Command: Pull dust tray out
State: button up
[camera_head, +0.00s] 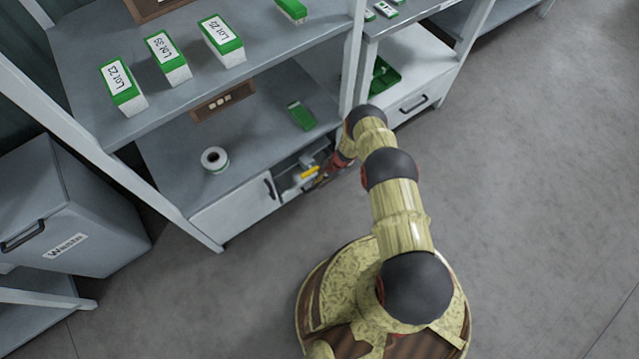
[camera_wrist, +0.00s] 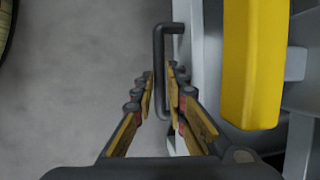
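A light grey tray or drawer with a dark bar handle (camera_wrist: 158,45) is in the wrist view, its pale front edge (camera_wrist: 191,50) at the right of the handle. A yellow object (camera_wrist: 250,65) lies behind that front. In the head view, the open tray (camera_head: 291,193) is low in the shelf unit, with the yellow object (camera_head: 309,172) in it. My gripper (camera_wrist: 160,80) is partly open, with its fingertips on either side of the handle bar. A narrow gap shows between the fingers. In the head view, my arm hides part of the tray and its handle.
A closed white drawer (camera_head: 236,207) with a dark handle is left of the tray. Shelves above hold green-and-white boxes (camera_head: 122,88) and a tape roll (camera_head: 214,159). Grey floor (camera_head: 540,200) is clear at right.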

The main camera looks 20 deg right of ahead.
grip_shut()
dwell(0.3)
jog(key=shift+s, duration=0.1)
